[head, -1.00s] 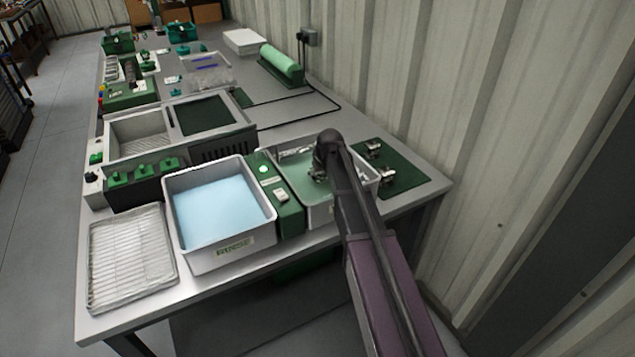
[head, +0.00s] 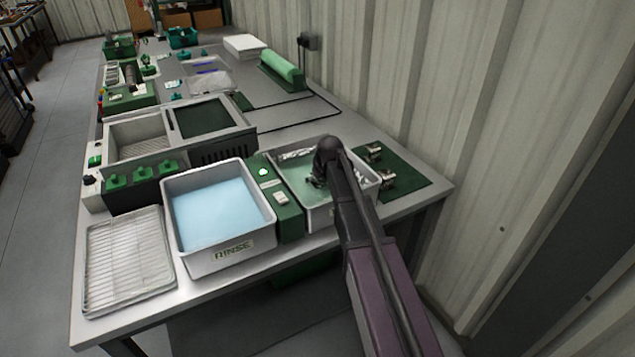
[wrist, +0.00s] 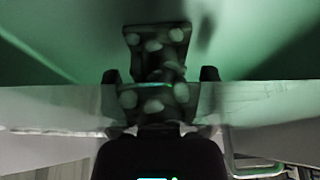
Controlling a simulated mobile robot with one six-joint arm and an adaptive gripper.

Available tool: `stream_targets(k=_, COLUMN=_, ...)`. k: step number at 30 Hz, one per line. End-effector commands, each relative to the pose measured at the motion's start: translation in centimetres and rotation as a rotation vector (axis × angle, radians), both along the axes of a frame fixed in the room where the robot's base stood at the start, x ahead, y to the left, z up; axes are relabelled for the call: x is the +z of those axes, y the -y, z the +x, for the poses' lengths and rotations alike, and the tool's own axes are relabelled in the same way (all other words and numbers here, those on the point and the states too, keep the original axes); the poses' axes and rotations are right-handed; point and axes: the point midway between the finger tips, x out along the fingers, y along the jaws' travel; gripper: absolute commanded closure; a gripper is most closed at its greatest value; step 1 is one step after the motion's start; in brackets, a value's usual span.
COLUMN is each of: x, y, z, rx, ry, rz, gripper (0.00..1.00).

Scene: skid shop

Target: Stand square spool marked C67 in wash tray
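A dark metal spool with square, studded ends (wrist: 155,45) fills the middle of the wrist view; no C67 mark is readable. My gripper (wrist: 160,75) has one finger on each side of it and appears shut on it. In the head view my gripper (head: 322,180) is inside the wash tray (head: 318,217), low over the green liquid, and my wrist hides most of the spool. The wrist view shows a green surface beyond a sharp line across the spool. Contact with the tray floor cannot be seen.
Left of the wash tray are a green control box (head: 288,212), the RINSE tray (head: 232,253) with pale blue liquid, and a wire rack (head: 128,262). Right of it, metal parts (head: 378,160) stand on a green mat (head: 408,186). The corrugated wall (head: 430,90) is close behind.

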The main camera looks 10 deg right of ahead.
Motion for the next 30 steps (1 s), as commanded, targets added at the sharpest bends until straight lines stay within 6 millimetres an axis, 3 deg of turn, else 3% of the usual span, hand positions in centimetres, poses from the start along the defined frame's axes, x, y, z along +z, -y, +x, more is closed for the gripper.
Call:
stream_targets(k=14, x=0.5, y=0.0, z=-0.1, rx=0.0, ry=0.0, rz=0.0, gripper=0.0)
stream_targets(k=30, x=4.3, y=0.5, z=-1.5, rx=-0.001, ry=0.0, rz=0.0, gripper=0.0)
